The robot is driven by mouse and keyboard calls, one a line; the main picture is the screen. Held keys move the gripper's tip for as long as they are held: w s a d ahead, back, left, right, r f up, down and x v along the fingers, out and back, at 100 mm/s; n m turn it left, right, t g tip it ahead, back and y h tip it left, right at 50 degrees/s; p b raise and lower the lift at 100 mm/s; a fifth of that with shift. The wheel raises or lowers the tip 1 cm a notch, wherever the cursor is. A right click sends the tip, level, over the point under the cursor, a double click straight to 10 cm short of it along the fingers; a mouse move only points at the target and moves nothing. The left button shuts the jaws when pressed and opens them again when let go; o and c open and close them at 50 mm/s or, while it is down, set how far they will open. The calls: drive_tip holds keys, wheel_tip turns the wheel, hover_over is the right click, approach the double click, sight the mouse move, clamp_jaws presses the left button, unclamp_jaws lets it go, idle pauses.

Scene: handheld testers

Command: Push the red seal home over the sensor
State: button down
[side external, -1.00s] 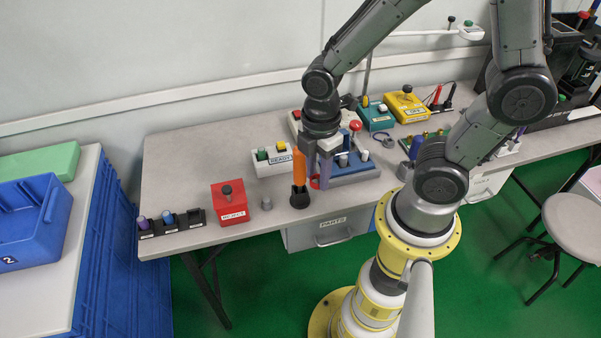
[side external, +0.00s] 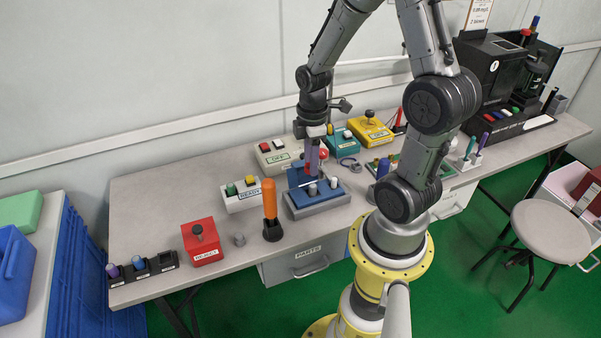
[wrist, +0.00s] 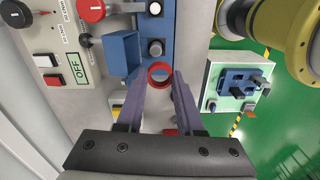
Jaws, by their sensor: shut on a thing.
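The red seal is a small ring (wrist: 160,73) between my fingertips in the wrist view. My gripper (side external: 313,171), with purple fingers, is shut on it above the blue fixture (side external: 318,208). It also shows in the wrist view (wrist: 160,78). In the side view I cannot make out the seal. Two short grey round posts stand on the fixture, a left one (side external: 312,189) and a right one (side external: 334,183). In the wrist view a dark-rimmed round post (wrist: 155,47) lies just beyond the ring. I cannot tell which post is the sensor, nor whether the ring touches one.
An orange-handled tool (side external: 269,198) stands upright left of the fixture. The READY box (side external: 239,197), OFF box (side external: 277,157), teal box (side external: 338,145) and red REJECT box (side external: 202,242) stand nearby. A red knob (side external: 323,157) rises close behind my fingers. The table's left rear is clear.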

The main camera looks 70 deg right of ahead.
sight(313, 185)
drive_tip(key=shift+s+d+f, duration=0.1)
drive_tip(key=shift+s+d, duration=0.1)
drive_tip(key=shift+d, duration=0.5)
drive_tip(key=shift+f, duration=0.1)
drive_tip(key=shift+f, duration=2.2)
drive_tip(key=shift+f, duration=2.05)
drive_tip(key=shift+c, duration=2.3)
unclamp_jaws()
drive_tip(key=shift+w, duration=0.1)
